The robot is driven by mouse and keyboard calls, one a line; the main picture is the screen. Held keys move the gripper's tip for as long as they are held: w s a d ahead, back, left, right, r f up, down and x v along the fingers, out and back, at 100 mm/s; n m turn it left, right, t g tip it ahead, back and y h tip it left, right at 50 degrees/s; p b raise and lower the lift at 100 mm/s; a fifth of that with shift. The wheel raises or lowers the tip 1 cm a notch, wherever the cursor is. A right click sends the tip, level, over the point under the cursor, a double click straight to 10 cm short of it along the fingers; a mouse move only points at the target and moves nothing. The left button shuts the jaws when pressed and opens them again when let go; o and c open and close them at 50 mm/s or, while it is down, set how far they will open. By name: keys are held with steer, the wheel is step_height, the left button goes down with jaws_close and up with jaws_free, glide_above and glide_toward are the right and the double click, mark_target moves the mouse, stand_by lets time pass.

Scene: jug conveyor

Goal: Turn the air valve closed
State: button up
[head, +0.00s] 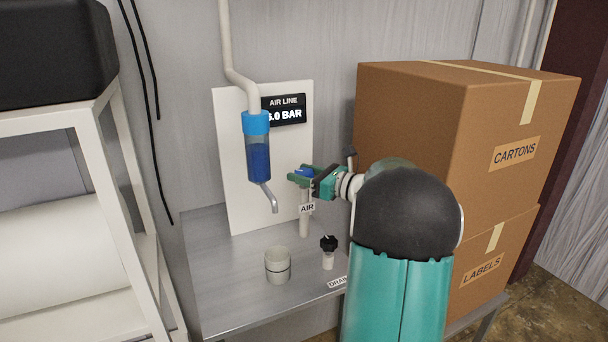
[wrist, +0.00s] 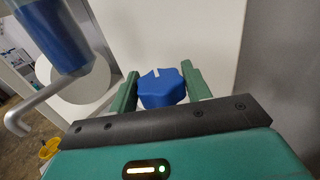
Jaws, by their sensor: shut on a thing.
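The air valve has a blue lobed knob (head: 304,172) on top of a pale post (head: 304,222) with an "AIR" label. My gripper (head: 301,176) is at the knob, its green fingers on either side of it. In the wrist view the blue knob (wrist: 162,88) sits between the two fingertips (wrist: 160,92), with a white mark on its top left of centre. My gripper is shut on the knob. The contact faces are partly hidden. A display (head: 284,109) on the white panel reads "AIR LINE" and a partly hidden "BAR" value.
A blue filter bowl (head: 258,160) with a bent spout hangs left of the valve. A grey cup (head: 278,265) and a black drain knob (head: 328,243) stand on the metal table (head: 225,290). Stacked cartons (head: 440,130) are close behind my arm at right. A white rack (head: 110,180) stands left.

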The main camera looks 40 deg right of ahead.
steer(key=shift+h, duration=0.3)
steer(key=m+h, duration=0.2)
steer(key=h, duration=0.1)
steer(key=m+h, duration=0.2)
steer(key=h, duration=0.1)
steer(key=shift+a+t, duration=0.15)
steer(key=shift+t, duration=0.25)
steer(key=shift+m+g+h, duration=0.8)
steer(key=shift+m+h, duration=1.4)
steer(key=shift+h, duration=0.9)
steer(key=shift+m+g+h, duration=0.3)
steer(key=shift+m+h, duration=0.1)
steer(key=shift+h, duration=0.2)
steer(key=o, duration=1)
steer(key=shift+s, duration=0.1)
steer(key=v, duration=1.3)
steer(key=shift+s+r, duration=0.1)
steer(key=shift+s, duration=0.2)
